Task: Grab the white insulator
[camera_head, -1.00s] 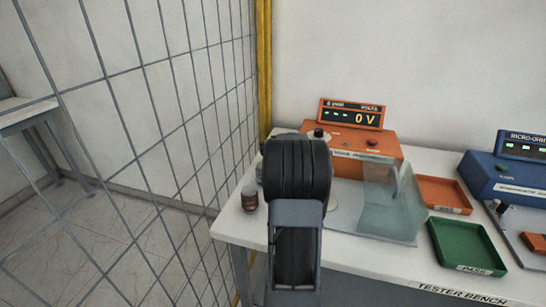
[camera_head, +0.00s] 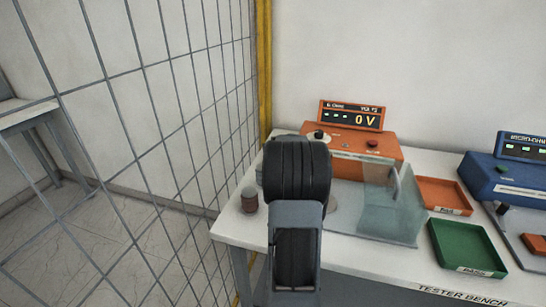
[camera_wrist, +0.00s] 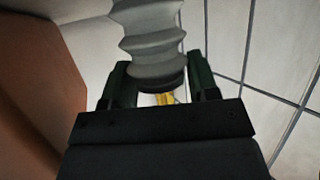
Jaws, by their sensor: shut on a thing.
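The white insulator (camera_wrist: 150,38) shows in the wrist view as a ribbed, pale grey-white body with a dark lower end. It stands between the two dark fingers of my gripper (camera_wrist: 160,88), which are shut on it near that dark end. Its upper part runs out of the top of the wrist view. In the head view my dark arm hides the gripper and the insulator.
An orange voltage tester (camera_head: 350,145) reading 0 V stands on the white bench (camera_head: 360,255). A clear guard (camera_head: 392,205), an orange tray (camera_head: 443,194), a green tray (camera_head: 466,248) and a blue meter (camera_head: 510,180) are to the right. A small brown-grey cylinder (camera_head: 249,199) stands left; a wire fence (camera_head: 150,130) is beyond.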

